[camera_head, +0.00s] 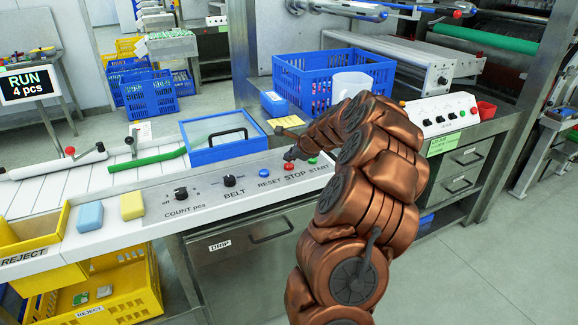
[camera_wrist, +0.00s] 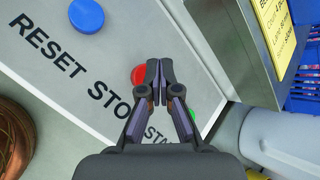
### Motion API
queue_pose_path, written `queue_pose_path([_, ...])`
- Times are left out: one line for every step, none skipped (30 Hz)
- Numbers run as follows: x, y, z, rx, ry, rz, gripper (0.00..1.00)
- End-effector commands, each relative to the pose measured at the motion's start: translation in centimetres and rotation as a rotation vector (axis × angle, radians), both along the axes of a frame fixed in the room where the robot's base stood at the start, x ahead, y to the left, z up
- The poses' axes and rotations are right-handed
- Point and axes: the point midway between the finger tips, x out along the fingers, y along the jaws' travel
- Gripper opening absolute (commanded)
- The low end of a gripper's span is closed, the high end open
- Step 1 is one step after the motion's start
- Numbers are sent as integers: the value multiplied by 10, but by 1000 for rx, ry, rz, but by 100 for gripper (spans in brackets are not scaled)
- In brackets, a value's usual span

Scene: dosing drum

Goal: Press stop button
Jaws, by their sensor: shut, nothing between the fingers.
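The red STOP button (camera_head: 289,168) sits on the light control panel between the blue RESET button (camera_head: 263,173) and the green START button (camera_head: 312,161). In the wrist view the red button (camera_wrist: 138,75) is partly covered by my fingertips. The blue button (camera_wrist: 86,16) lies up and left of it, and the green button (camera_wrist: 193,116) shows partly behind my right finger. My gripper (camera_head: 290,155) is shut and empty, pointing at the panel. In the wrist view its fingertips (camera_wrist: 160,70) overlap the red button's right edge. I cannot tell whether they touch it.
A black COUNT knob (camera_head: 180,194) and BELT knob (camera_head: 228,181) stand left on the panel. A screen (camera_head: 27,84) reads RUN. A blue crate (camera_head: 300,85) stands behind my arm.

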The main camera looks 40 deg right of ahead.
Motion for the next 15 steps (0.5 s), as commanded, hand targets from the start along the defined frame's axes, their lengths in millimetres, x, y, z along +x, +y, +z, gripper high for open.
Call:
queue_pose_path([0, 0, 0, 0, 0, 0, 0])
queue_pose_path([0, 0, 0, 0, 0, 0, 0])
queue_pose_path([0, 0, 0, 0, 0, 0, 0])
queue_pose_path([0, 0, 0, 0, 0, 0, 0])
queue_pose_path([0, 0, 0, 0, 0, 0, 0])
queue_pose_path([0, 0, 0, 0, 0, 0, 0])
queue_pose_path([0, 0, 0, 0, 0, 0, 0])
queue_pose_path([0, 0, 0, 0, 0, 0, 0])
queue_pose_path([0, 0, -1, 1, 1, 1, 0])
queue_pose_path([0, 0, -2, 1, 1, 0, 0])
queue_pose_path([0, 0, -2, 1, 1, 0, 0])
queue_pose_path([0, 0, -4, 2, 1, 0, 0])
queue_pose_path([0, 0, -5, 2, 1, 0, 0])
queue_pose_path([0, 0, -6, 2, 1, 0, 0])
queue_pose_path([0, 0, -7, 2, 1, 0, 0])
